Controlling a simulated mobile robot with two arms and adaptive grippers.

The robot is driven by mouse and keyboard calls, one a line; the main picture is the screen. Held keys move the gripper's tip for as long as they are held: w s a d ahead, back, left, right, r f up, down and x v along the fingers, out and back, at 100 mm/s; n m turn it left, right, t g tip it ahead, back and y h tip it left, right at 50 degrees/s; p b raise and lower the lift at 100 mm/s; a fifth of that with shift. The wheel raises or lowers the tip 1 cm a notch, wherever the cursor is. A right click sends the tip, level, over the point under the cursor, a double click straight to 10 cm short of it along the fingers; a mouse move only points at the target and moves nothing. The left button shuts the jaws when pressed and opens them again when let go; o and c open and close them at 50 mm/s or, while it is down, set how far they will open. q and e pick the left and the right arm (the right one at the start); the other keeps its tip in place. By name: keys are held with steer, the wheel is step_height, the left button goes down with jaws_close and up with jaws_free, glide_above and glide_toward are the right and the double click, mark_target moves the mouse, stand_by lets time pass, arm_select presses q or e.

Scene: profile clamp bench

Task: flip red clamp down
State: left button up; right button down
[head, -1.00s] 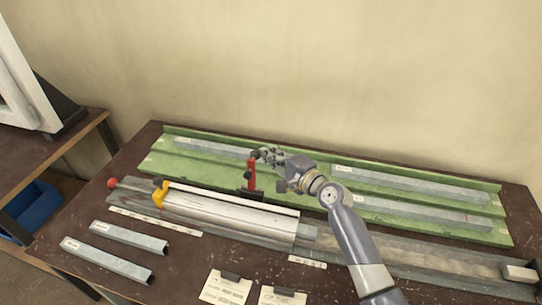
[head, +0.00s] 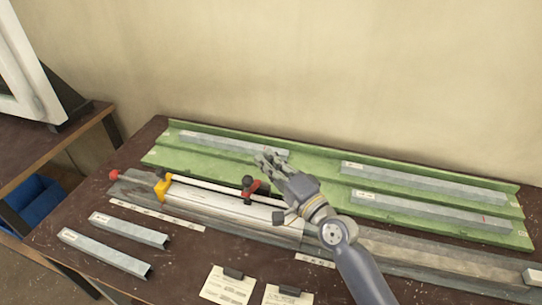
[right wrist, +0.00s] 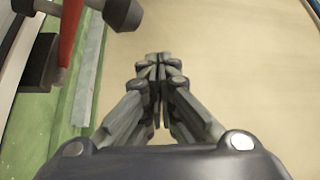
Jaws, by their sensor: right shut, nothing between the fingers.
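The red clamp (head: 260,187) is at the back edge of the long silvery profile in the head view. Its red handle lies low, no longer upright, with a dark knob (head: 247,181) near the profile. In the right wrist view the red handle (right wrist: 71,32) and a black knob (right wrist: 122,13) show at the upper left, apart from the fingers. My right gripper (head: 266,160) is shut and empty, behind and above the clamp, over the green tray. Its closed fingertips (right wrist: 155,60) show in the right wrist view. My left gripper is not in view.
The green tray (head: 320,180) behind holds several grey bars. Two short channels (head: 105,252) and paper cards (head: 229,287) lie in front.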

steer(key=s+a+f+b, duration=0.1)
steer(key=s+a+f, duration=0.1)
steer(key=s+f, duration=0.2)
steer(key=shift+s+y, duration=0.3)
steer(key=shift+s, duration=0.75)
steer(key=v, duration=1.2)
stand_by(0.5)
